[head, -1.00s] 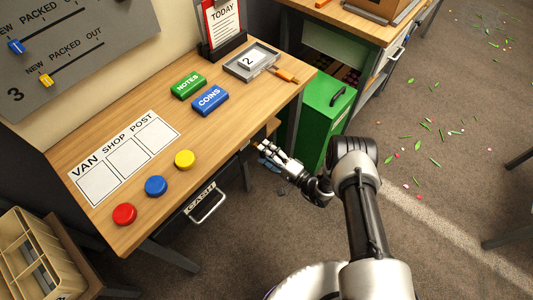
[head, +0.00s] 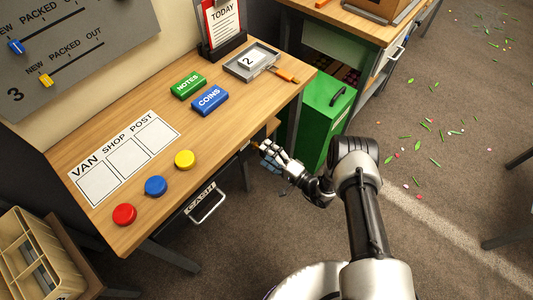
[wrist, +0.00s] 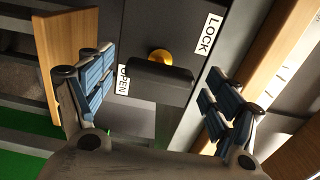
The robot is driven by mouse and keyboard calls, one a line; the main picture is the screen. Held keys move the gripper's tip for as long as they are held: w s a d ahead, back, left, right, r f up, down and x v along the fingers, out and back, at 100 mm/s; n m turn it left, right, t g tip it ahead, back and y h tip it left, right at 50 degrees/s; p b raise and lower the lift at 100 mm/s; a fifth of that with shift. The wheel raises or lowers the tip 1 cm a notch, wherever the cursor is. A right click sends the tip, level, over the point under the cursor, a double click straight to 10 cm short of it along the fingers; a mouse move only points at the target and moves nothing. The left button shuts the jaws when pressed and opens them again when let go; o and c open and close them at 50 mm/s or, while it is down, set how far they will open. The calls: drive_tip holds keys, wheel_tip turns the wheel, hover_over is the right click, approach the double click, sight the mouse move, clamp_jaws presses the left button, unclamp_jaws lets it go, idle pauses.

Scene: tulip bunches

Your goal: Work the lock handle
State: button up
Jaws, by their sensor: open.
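The lock handle (wrist: 160,76) is a dark bar with a brass hub (wrist: 159,57), on a dark panel (wrist: 150,22) in the wrist view. The bar lies crosswise in the picture. Its left end is close to the OPEN label (wrist: 122,80); the LOCK label (wrist: 207,35) is up and right. My gripper (wrist: 158,78) is open, with one blue-padded finger on each side of the bar and visible gaps to both. In the head view my gripper (head: 268,155) is by the desk's front edge; I cannot make out the handle there.
The wooden desk (head: 220,122) carries coloured buttons and the NOTES and COINS blocks. The CASH drawer handle (head: 207,205) sticks out left of my gripper. A green cabinet (head: 325,115) stands close behind it. The carpet on the right is mostly clear, with scattered leaves.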

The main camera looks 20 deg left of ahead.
drive_tip(key=v, duration=1.1)
drive_tip(key=shift+s+d, duration=0.15)
drive_tip(key=shift+d, duration=0.15)
